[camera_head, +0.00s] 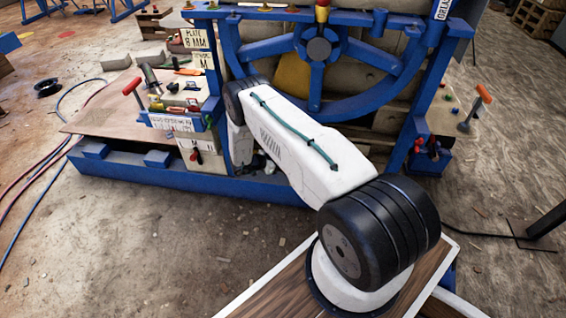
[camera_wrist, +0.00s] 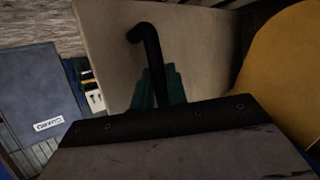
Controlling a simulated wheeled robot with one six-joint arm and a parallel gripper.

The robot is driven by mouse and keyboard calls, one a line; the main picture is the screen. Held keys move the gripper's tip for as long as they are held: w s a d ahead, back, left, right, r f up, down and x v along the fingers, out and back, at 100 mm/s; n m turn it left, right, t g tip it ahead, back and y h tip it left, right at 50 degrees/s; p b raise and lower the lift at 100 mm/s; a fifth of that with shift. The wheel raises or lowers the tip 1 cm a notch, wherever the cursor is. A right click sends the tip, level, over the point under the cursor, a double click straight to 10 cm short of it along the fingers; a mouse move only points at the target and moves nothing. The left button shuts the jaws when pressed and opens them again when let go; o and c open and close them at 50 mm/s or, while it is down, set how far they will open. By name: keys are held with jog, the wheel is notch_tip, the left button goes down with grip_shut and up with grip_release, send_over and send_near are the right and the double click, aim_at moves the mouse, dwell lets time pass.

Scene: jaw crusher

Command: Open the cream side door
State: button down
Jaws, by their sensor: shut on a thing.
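In the wrist view a cream panel (camera_wrist: 200,45), which looks like the side door, stands tilted across the upper middle. A black bent handle (camera_wrist: 147,42) rises in front of it. My gripper (camera_wrist: 158,88) shows as dark green fingers around the lower part of this handle, and it is shut on it. The lower ends of the fingers are hidden behind a dark edge with bolts. There my gripper and the handle are hidden behind the arm.
In the wrist view a yellow curved part (camera_wrist: 285,60) is at right and a blue labelled panel (camera_wrist: 35,85) at left. Hoses lie at far left.

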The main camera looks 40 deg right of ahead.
jog(key=shift+w+a+r, duration=0.15)
jog(key=shift+w+a, duration=0.15)
jog(key=shift+w, duration=0.5)
jog(key=c, duration=1.6)
grip_release()
jog(key=shift+w, duration=0.1)
jog(key=shift+o, duration=0.8)
jog(key=shift+a+t, duration=0.2)
jog(key=shift+t, duration=0.1)
jog(key=shift+s+d, duration=0.3)
jog(key=shift+d, duration=0.05)
jog(key=shift+a, duration=0.1)
jog(key=v, duration=0.7)
jog(key=shift+a, duration=0.25)
jog(key=shift+w, duration=0.15)
